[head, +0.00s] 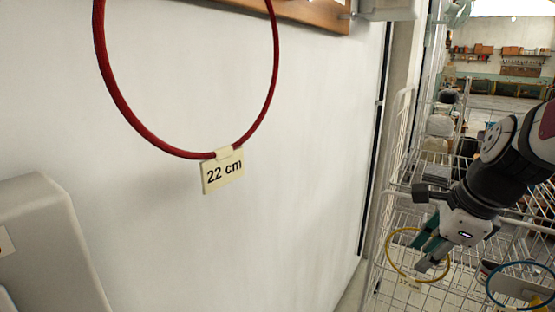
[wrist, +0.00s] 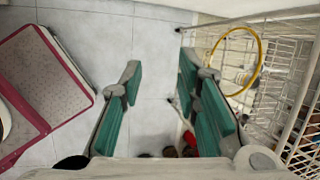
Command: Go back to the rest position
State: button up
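My gripper (head: 424,252) is at the right of the head view, in front of a white wire rack. In the wrist view, its two teal fingers (wrist: 160,72) stand well apart with only floor seen between them, so it is open and empty. A yellow ring (head: 391,255) with a tag hangs at the rack, partly behind my gripper in the head view. In the wrist view the yellow ring (wrist: 259,62) is to the right of the fingers, apart from them.
A red ring (head: 114,92) tagged "22 cm" hangs before the white wall. A blue ring (head: 489,283) is at the lower right. The wire rack (wrist: 300,98) runs along the right of the wrist view. A pink-and-grey panel (wrist: 45,75) is at left. Tiled floor is between.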

jog(key=s+a+r+n+g+h, duration=0.1)
jog(key=s+a+n, duration=0.3)
jog(key=s+n, duration=0.8)
jog(key=s+a+n+g, duration=0.2)
jog(key=s+a+n, duration=0.2)
jog(key=s+n, duration=0.75)
notch_tip(320, 180, up, 17)
jog(key=t+p, duration=0.3)
jog(key=p, duration=1.2)
jog(key=shift+s, duration=0.35)
jog(key=shift+d, duration=0.1)
